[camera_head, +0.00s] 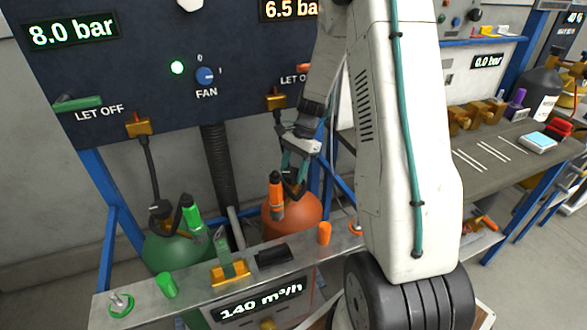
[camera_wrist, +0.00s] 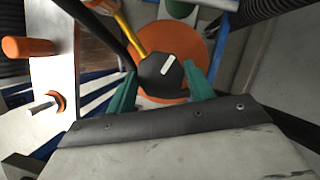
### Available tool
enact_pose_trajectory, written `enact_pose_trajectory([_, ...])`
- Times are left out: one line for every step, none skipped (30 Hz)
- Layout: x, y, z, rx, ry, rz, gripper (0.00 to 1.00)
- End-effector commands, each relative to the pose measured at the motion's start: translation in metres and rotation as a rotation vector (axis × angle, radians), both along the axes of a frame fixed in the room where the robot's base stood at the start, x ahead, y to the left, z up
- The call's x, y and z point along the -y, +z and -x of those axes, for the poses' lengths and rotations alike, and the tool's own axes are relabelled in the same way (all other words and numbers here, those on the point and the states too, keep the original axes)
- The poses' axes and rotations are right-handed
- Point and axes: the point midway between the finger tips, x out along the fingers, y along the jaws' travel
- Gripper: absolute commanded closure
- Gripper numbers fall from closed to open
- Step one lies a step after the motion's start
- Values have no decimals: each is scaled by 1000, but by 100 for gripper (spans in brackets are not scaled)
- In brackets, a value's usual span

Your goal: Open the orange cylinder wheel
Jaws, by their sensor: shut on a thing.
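The orange cylinder (camera_head: 302,212) stands behind the metal ledge in the head view, with an orange-and-black hose connector (camera_head: 276,195) in front of its top. In the wrist view the orange cylinder (camera_wrist: 196,42) shows as a round top under its wheel. The wheel (camera_wrist: 158,73) is a dark faceted knob with a white mark pointing up and to the right. My gripper (camera_head: 294,165) reaches down over the cylinder's top. In the wrist view my gripper's teal fingers (camera_wrist: 160,88) are on both sides of the wheel, shut on it. In the head view the wheel is mostly hidden.
A green cylinder (camera_head: 178,250) stands to the left. The metal ledge (camera_head: 200,284) with pegs, including an orange peg (camera_head: 324,233), runs in front. The control panel (camera_head: 150,60) reads 8.0 bar and stands behind. A workbench (camera_head: 500,150) with tools is at the right.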

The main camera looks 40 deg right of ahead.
Motion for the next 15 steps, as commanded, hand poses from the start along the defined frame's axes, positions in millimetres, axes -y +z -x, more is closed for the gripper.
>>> enact_pose_trajectory([0, 0, -1, 2, 43, 2, 70])
enact_pose_trajectory([0, 0, -2, 2, 69, 2, 70])
enact_pose_trajectory([0, 0, -2, 2, 102, 2, 70])
enact_pose_trajectory([0, 0, -2, 2, 126, 2, 70])
enact_pose_trajectory([0, 0, -2, 2, 149, 2, 70])
enact_pose_trajectory([0, 0, -2, 2, 179, 2, 70])
enact_pose_trajectory([0, 0, -2, 1, 199, 2, 70])
enact_pose_trajectory([0, 0, -2, 1, 218, 1, 70])
enact_pose_trajectory([0, 0, -2, 1, 244, 2, 70])
enact_pose_trajectory([0, 0, -2, 2, 261, 3, 70])
enact_pose_trajectory([0, 0, -3, 2, 279, 3, 70])
enact_pose_trajectory([0, 1, -3, 3, 298, 2, 70])
enact_pose_trajectory([0, 1, -3, 2, 312, 2, 70])
enact_pose_trajectory([0, 1, -3, 2, 326, 1, 70])
enact_pose_trajectory([0, 1, -3, 1, 342, 3, 70])
